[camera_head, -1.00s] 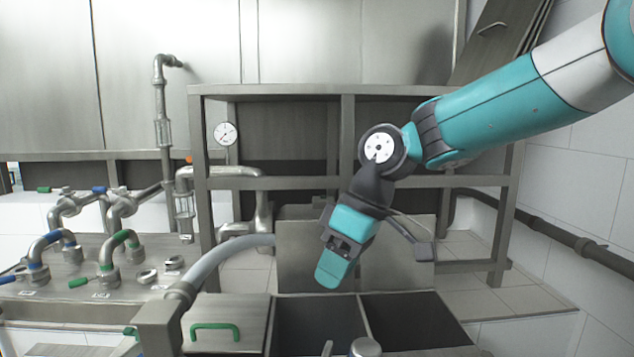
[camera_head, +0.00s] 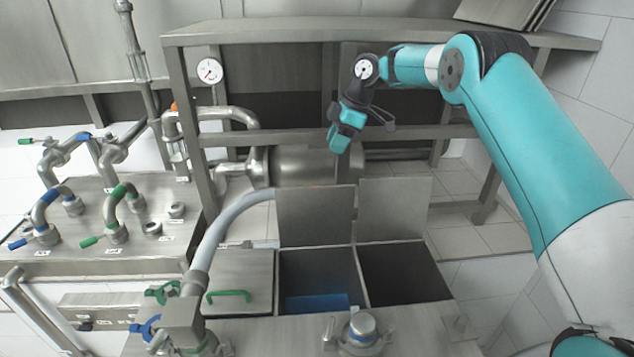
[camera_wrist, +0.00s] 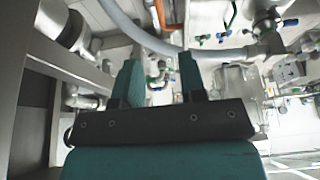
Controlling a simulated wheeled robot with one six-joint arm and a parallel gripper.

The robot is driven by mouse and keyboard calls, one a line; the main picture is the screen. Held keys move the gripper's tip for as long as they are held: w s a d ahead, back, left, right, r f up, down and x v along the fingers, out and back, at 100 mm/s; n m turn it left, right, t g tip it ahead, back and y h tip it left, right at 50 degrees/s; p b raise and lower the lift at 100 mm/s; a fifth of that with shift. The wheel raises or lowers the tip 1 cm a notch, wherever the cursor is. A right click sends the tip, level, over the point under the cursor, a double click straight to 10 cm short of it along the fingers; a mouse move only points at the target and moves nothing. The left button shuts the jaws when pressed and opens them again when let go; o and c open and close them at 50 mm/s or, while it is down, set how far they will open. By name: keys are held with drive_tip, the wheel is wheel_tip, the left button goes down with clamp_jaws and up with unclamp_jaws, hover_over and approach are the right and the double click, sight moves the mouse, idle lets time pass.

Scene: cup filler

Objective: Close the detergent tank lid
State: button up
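Two open tanks stand side by side in the head view, the left tank (camera_head: 300,272) with blue in its bottom and the right tank (camera_head: 405,275) dark inside. The left lid (camera_head: 315,215) and right lid (camera_head: 394,208) stand raised at their back edges. A lid with a green handle lies flat (camera_head: 240,275) to their left. I cannot tell which is the detergent tank. My gripper (camera_head: 338,143) is above and apparently behind the raised lids, apart from them. In the wrist view my gripper (camera_wrist: 160,75) has its fingers spread, with nothing between them.
A grey hose (camera_head: 225,228) curves up beside the left lid. A metal frame (camera_head: 330,35) with posts stands behind the tanks, close to my gripper. Valves with green and blue handles (camera_head: 118,215) are at the left. A round metal cap (camera_head: 362,327) is in front of the tanks.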

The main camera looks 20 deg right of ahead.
drive_tip(key=p+x, duration=0.3)
drive_tip(key=x, duration=0.9)
drive_tip(key=shift+f, duration=0.35)
clamp_jaws()
